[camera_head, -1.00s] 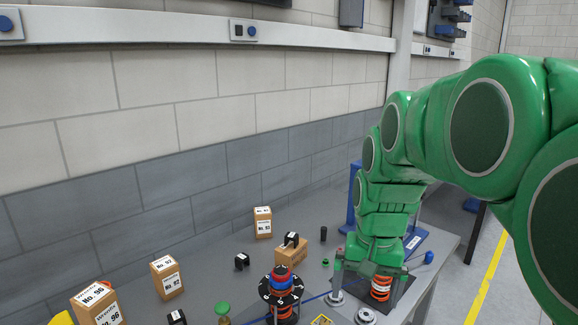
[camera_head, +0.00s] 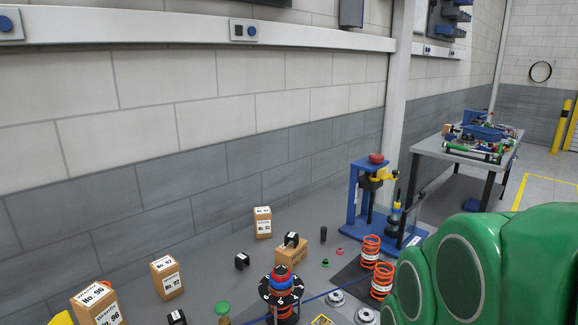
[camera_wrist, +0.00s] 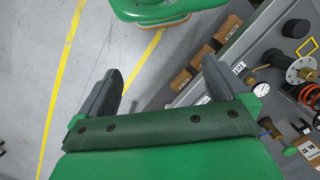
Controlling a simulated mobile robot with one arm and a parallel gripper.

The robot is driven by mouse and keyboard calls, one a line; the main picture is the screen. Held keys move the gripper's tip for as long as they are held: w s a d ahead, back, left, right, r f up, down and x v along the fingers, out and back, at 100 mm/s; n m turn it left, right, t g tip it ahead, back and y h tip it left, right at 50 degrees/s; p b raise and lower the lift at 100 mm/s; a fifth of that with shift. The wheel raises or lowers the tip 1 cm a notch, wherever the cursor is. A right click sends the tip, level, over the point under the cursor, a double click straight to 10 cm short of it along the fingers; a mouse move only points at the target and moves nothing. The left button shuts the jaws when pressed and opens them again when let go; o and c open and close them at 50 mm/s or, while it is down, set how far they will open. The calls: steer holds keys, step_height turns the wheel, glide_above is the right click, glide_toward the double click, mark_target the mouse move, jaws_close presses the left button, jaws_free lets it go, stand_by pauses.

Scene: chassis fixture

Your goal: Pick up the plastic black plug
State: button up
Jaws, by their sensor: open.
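A small upright black cylinder (camera_head: 323,234) stands on the grey bench near the wall and looks like the black plug. Other small black pieces with white labels are on the bench: one (camera_head: 242,261) lies left of it, another (camera_head: 291,240) is on a cardboard box, and one (camera_head: 177,317) is at the front edge of the picture. My gripper (camera_wrist: 160,65) shows only in the wrist view, open and empty, its two grey fingers wide apart over the floor beside the bench. I cannot make out the upright cylinder in the wrist view.
Orange springs (camera_head: 371,247), a blue press (camera_head: 354,205), a stacked disc fixture (camera_head: 281,285) and several cardboard boxes (camera_head: 263,222) crowd the bench. A second table (camera_head: 460,150) stands behind at right. The wrist view shows open floor (camera_wrist: 35,60) at left.

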mark_target(325, 229)
steer(key=c, duration=0.8)
steer(key=w+d+r+t+h, duration=0.1)
steer(key=w+d+t, duration=0.2)
steer(key=w, duration=1.2)
steer(key=w+d+t+h, duration=0.1)
steer(key=w+d+t, duration=0.2)
steer(key=w, duration=1.1)
steer(key=w+d+r+t+h, duration=0.1)
steer(key=w+d+t, duration=0.2)
steer(key=w, duration=1.2)
steer(key=w+a+f+n+t+y, duration=0.2)
steer(key=w+t+y, duration=0.15)
steer(key=w, duration=1.35)
steer(key=w+a+f+n+t+y, duration=0.2)
steer(key=w+a+f+y, duration=0.2)
steer(key=w+a+f, duration=0.3)
steer(key=f, duration=0.2)
steer(key=d+f, duration=0.1)
steer(key=f, duration=0.1)
steer(key=w+f, duration=0.1)
steer(key=f, duration=0.1)
steer(key=shift+w+d+f, duration=0.1)
steer(key=shift+d, duration=0.05)
steer(key=shift+x, duration=1.25)
